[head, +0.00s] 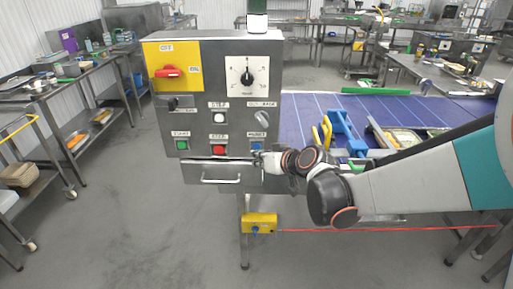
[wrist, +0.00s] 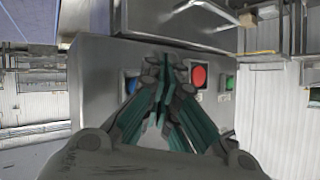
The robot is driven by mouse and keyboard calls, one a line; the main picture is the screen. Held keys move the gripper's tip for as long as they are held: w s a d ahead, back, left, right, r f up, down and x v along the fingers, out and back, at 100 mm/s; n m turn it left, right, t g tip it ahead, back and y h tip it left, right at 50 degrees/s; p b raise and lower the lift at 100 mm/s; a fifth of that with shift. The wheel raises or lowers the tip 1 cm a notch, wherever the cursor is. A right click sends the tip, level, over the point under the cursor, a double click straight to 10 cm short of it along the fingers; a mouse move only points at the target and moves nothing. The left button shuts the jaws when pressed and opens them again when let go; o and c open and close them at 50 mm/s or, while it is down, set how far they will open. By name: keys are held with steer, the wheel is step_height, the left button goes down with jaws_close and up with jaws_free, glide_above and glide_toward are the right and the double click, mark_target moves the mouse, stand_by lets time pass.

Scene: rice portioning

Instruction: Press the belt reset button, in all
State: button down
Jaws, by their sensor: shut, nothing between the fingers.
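A grey control box (head: 205,110) stands left of a blue belt (head: 300,110). Its lower row holds a green button (head: 182,145), a red button (head: 219,149) and a blue button (head: 256,145) at the right; their small labels are hard to read. My gripper (head: 260,160) is shut and empty, at the box face just below the blue button. In the wrist view the row appears reversed, with the shut fingertips (wrist: 164,62) between the blue button (wrist: 131,85) and the red button (wrist: 198,76). I cannot tell whether the fingers touch the box.
The box also bears a red switch (head: 170,71) on a yellow plate, a dial (head: 247,77), a white button (head: 219,117) and a drawer handle (head: 221,181). A blue and yellow fixture (head: 340,128) is on the belt. A yellow unit (head: 259,223) sits below.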

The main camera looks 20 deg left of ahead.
steer(key=s, duration=0.2)
steer(key=s+d, duration=0.1)
steer(key=s, duration=0.1)
steer(key=shift+s, duration=0.25)
steer(key=shift+d+r, duration=0.1)
stand_by(0.4)
